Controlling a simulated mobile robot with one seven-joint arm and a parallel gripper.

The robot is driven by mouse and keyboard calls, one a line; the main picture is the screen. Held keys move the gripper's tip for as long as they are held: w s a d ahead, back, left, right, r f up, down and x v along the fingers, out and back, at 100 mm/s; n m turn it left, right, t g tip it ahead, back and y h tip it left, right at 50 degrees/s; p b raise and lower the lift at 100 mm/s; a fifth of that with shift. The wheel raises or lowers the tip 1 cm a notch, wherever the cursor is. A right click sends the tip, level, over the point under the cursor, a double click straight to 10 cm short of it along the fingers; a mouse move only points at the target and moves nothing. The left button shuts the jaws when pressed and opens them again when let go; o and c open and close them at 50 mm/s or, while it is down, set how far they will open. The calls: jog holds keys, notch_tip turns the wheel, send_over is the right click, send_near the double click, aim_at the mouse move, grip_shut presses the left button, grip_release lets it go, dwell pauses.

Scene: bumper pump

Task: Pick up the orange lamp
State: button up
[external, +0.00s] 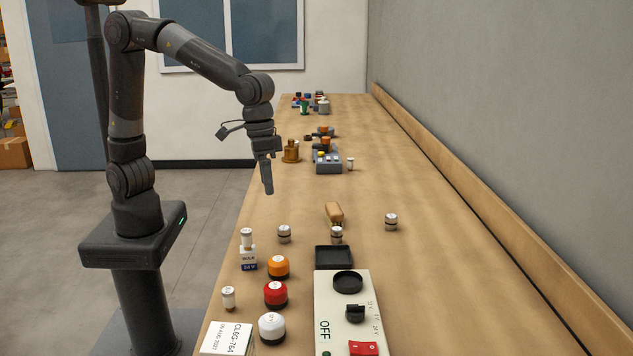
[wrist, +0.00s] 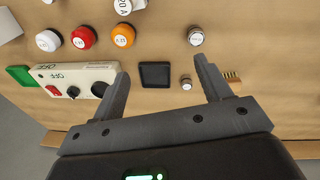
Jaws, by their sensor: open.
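The orange lamp (external: 278,267) is a round orange dome with a pale top label and a dark base. It stands upright on the bench, behind the red lamp (external: 275,294) and the white lamp (external: 271,328). In the wrist view the orange lamp (wrist: 123,36) is at the upper left, beyond the left fingertip and outside the jaws. My gripper (external: 268,190) points down above the bench, farther back than the lamp and apart from it. In the wrist view my gripper (wrist: 161,70) is open and empty.
A control box (external: 335,300) with a red switch lies right of the lamps. A black square tray (external: 333,257) is behind it. The bench's right side is clear to the wall.

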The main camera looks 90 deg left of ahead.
jog(key=g+y, duration=0.1)
send_near(279, 259)
jog(key=shift+s+a+f+n, duration=0.2)
jog(key=shift+s+f+n, duration=0.05)
jog(key=shift+s+n, duration=0.1)
notch_tip(279, 259, down, 5)
jog(key=shift+d+r, duration=0.15)
jog(key=shift+r, duration=0.05)
jog(key=shift+w+f, duration=0.15)
jog(key=shift+f, duration=1.45)
jog(key=shift+w+f, duration=0.15)
jog(key=shift+f, duration=1.4)
jog(key=c, duration=1.1)
